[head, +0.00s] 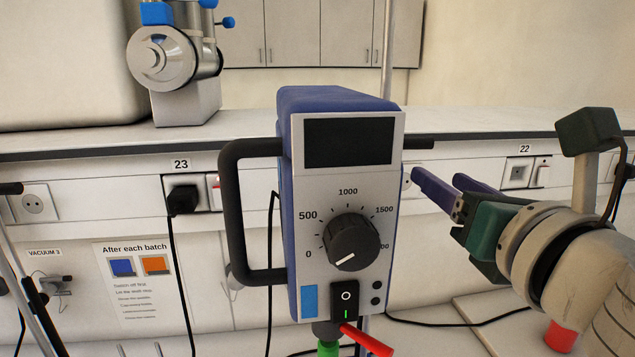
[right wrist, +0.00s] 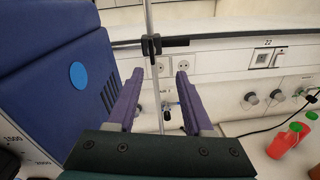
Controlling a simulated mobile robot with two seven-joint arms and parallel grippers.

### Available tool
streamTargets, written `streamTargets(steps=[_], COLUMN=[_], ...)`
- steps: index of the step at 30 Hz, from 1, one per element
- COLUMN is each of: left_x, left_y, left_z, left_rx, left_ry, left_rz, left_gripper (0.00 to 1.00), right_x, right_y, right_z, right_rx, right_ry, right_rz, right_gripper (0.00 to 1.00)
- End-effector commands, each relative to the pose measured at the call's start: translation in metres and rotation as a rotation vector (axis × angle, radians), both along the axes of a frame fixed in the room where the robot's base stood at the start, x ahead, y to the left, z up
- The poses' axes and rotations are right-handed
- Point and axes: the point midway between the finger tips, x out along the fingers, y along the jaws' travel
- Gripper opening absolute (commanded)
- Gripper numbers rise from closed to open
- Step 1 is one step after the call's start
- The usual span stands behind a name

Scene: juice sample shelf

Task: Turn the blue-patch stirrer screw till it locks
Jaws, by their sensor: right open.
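The stirrer (head: 340,200) has a blue body, grey front, dial, switch and dark handle. A blue rectangular patch (head: 310,301) is at its lower left front. In the right wrist view, the blue body (right wrist: 40,60) fills the left and bears a round blue patch (right wrist: 78,76). A dark clamp (right wrist: 151,45) sits on the upright rod (right wrist: 155,85), with a black bar sticking out right. I cannot single out the screw. My right gripper (head: 437,176) is open and empty, right of the stirrer. Its fingers (right wrist: 160,75) frame the rod, apparently in front of it. My left gripper is out of view.
A bench ledge (head: 470,128) with sockets below runs behind. A steel device with blue knobs (head: 160,60) stands back left. A red stick (head: 367,340) and green piece (head: 328,349) show under the stirrer.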

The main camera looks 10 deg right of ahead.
Motion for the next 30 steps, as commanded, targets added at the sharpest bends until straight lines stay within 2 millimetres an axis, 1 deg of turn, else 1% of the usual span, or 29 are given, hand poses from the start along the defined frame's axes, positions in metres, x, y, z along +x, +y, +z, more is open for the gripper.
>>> streamTargets(steps=[1,2,5,8,15,21,25,30], left_x=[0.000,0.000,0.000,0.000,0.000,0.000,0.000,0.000], left_y=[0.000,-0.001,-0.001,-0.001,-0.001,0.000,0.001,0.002], left_z=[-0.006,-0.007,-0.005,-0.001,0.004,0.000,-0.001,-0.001], left_rx=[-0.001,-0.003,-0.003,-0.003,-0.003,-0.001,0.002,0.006], left_ry=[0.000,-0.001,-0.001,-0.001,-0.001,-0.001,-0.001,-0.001], left_rz=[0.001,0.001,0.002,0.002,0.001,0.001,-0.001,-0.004], left_gripper=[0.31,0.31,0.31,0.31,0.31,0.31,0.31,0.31], right_x=[0.004,0.006,0.012,0.021,0.061,0.089,0.100,0.106], right_y=[0.002,0.003,0.005,0.006,0.007,0.008,0.008,0.009], right_z=[-0.001,0.000,0.003,0.005,0.005,0.003,0.003,0.003], right_rx=[-0.087,-0.124,-0.180,-0.179,-0.173,-0.171,-0.171,-0.170], right_ry=[-0.024,-0.033,-0.047,-0.047,-0.045,-0.046,-0.045,-0.044], right_rz=[0.023,0.033,0.048,0.046,0.045,0.045,0.045,0.045], right_gripper=[0.52,0.52,0.52,0.52,0.52,0.52,0.52,0.52])
